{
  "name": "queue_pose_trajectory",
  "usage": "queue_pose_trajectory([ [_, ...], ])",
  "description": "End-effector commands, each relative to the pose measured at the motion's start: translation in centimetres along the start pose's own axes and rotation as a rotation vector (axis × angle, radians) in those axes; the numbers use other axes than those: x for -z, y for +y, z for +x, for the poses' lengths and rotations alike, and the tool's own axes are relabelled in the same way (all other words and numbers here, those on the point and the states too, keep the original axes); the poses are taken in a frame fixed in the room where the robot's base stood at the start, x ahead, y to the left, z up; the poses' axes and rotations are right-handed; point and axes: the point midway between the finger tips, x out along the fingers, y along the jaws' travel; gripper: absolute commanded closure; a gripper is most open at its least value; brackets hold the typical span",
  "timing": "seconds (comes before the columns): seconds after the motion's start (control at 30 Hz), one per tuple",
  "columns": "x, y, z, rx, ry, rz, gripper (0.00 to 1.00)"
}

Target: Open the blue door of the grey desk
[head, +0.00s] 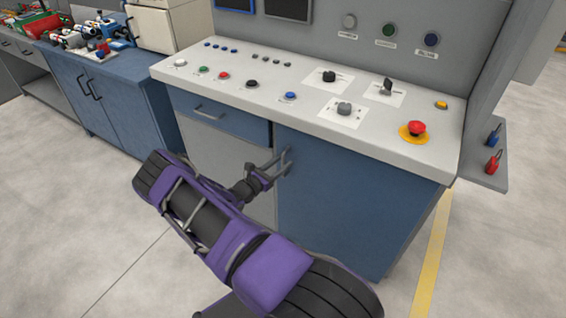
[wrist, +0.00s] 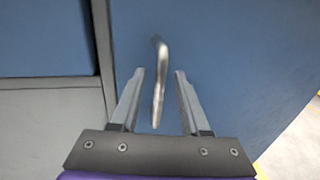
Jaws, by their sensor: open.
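The blue door (head: 345,205) is on the right front of the grey desk (head: 310,80) and looks shut. It fills much of the wrist view (wrist: 235,60). Its bar handle (wrist: 159,75) stands upright near the door's left edge; in the head view the handle (head: 287,160) is partly hidden by my gripper. My gripper (head: 272,172) is open. In the wrist view its two fingers (wrist: 159,82) lie on either side of the handle, with gaps on both sides.
A blue drawer (head: 222,117) with its own handle is at the upper left of the desk front, above a grey panel (head: 230,160). Buttons and a red emergency knob (head: 416,128) sit on top. A blue cabinet (head: 105,105) stands left. The floor in front is clear.

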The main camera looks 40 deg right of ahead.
Motion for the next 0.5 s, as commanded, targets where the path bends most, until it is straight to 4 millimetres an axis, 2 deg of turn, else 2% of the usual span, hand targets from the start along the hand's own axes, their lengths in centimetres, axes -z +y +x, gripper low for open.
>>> queue_pose_trajectory([
  [0.13, 0.00, -0.05, 0.83, 0.001, -0.001, 0.000, 0.54],
  [0.4, 0.00, -0.03, 0.91, 0.000, 0.000, -0.001, 0.54],
  [0.5, 0.00, -0.03, 0.90, 0.000, 0.000, -0.001, 0.72],
])
